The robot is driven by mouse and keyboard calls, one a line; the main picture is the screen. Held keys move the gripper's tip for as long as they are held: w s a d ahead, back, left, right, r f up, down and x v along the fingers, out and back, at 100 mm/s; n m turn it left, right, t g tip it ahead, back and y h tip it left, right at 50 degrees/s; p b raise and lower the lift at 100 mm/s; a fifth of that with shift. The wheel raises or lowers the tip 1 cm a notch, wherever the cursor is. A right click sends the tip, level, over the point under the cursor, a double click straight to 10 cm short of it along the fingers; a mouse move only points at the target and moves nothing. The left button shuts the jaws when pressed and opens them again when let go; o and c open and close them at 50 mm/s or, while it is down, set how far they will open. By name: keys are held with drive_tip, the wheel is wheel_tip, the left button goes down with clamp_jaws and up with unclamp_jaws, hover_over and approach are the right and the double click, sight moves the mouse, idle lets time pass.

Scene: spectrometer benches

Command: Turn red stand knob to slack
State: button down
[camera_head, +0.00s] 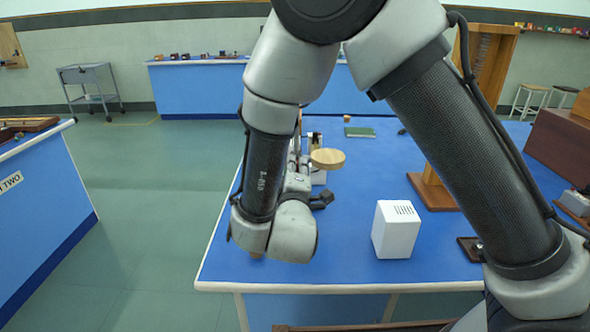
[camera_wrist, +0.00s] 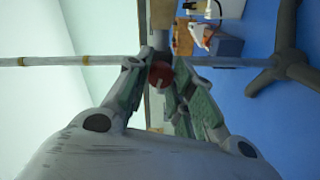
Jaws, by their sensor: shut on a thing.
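The red stand knob (camera_wrist: 160,75) sits between my fingertips in the wrist view. My gripper (camera_wrist: 161,72) is shut on it, with a finger on each side. The knob is beside the stand's thin grey rod (camera_wrist: 90,61), which runs across the wrist picture to a dark footed base (camera_wrist: 285,70) on the blue bench. The fingers cover part of the knob, and its turn angle cannot be told. In the head view my gripper (camera_head: 299,183) is partly hidden behind my arm, and I cannot make out the red knob there.
On the blue bench (camera_head: 345,265) stand a white slotted box (camera_head: 396,232), a round wooden disc (camera_head: 327,158), a wooden frame (camera_head: 432,190) and a green book (camera_head: 360,132). The bench's left edge is close to my wrist.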

drive_tip(key=shift+f+n, duration=0.1)
drive_tip(key=shift+n, duration=4.4)
drive_tip(key=c, duration=1.2)
unclamp_jaws()
drive_tip(key=shift+c, duration=0.2)
drive_tip(key=s, duration=1.2)
drive_tip(key=shift+a, duration=0.2)
